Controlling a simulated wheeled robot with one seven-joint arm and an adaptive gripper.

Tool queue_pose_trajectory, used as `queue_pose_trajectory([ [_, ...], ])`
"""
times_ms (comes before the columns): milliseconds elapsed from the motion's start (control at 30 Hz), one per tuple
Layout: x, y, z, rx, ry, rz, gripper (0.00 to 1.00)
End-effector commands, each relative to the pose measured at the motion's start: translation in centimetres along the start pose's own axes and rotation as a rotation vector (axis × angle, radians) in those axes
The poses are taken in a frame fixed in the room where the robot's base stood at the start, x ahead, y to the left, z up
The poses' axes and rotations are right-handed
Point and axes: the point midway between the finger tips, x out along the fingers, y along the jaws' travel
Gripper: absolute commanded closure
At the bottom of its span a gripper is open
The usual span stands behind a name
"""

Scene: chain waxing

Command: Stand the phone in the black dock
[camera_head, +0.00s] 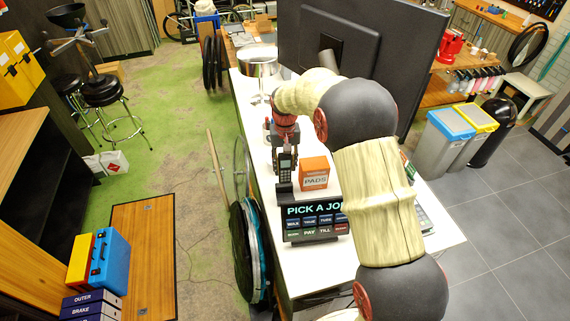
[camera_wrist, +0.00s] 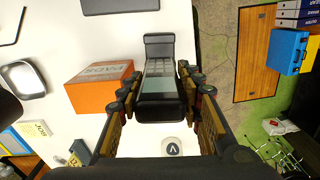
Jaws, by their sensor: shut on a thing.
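The phone (camera_head: 286,163) is a dark handset with a pale screen and keypad. It stands roughly upright above the white counter in the head view. My gripper (camera_head: 285,143) is above it, shut on its upper part. In the wrist view my gripper (camera_wrist: 160,88) has one finger on each side of the phone (camera_wrist: 163,68). The black dock (camera_head: 284,188) is directly below the phone's lower end. The dock (camera_wrist: 159,43) also shows at the phone's far end in the wrist view. I cannot tell whether the phone is seated in it or just above.
An orange PADS box (camera_head: 314,173) stands close to the right of the phone. A black job display (camera_head: 313,232) is in front of the dock. The white counter (camera_head: 262,160) ends just left of the dock. A large monitor (camera_head: 350,50) stands behind my arm.

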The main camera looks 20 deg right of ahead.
Motion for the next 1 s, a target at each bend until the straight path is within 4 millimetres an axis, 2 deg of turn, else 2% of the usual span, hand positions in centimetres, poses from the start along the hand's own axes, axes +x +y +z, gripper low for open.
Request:
queue_pose_trajectory([
  [1000,7.5,0.0,0.0,0.0,-0.001,0.0,0.92],
])
